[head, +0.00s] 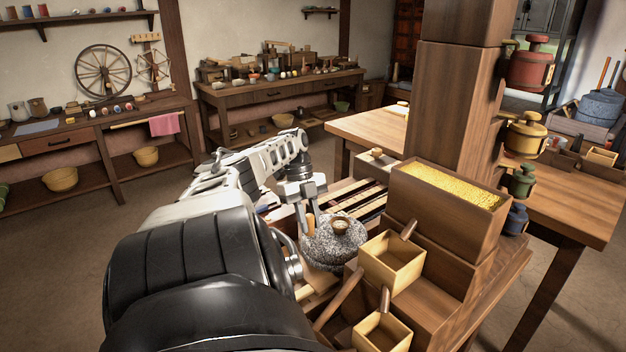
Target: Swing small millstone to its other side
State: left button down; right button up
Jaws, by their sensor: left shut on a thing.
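The small millstone (335,252) is a round, speckled grey stone on the wooden bench in the lower middle of the head view. A small brown cup-like piece (341,226) sits at its top centre. A short upright wooden handle (310,224) stands near its left edge. My left gripper (310,215) reaches down from above, its fingers around this handle and shut on it. My left arm hides the bench to the left of the stone. My right gripper is not in the head view.
A box of yellow grain (447,218) stands right of the stone by a thick wooden post (458,110). Two square wooden scoops (391,262) lie close to the stone's right and front. Coloured canisters (530,66) hang on the post's right side.

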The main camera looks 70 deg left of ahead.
pick_arm(q)
jog(key=shift+s+a, duration=0.1)
jog(key=shift+a, duration=0.05)
jog(key=c, duration=1.2)
grip_release()
jog(key=shift+c, duration=0.2)
jog(key=b+v, duration=0.1)
jog(key=v, duration=0.5)
jog(key=shift+b, duration=0.35)
jog(key=shift+v, duration=0.75)
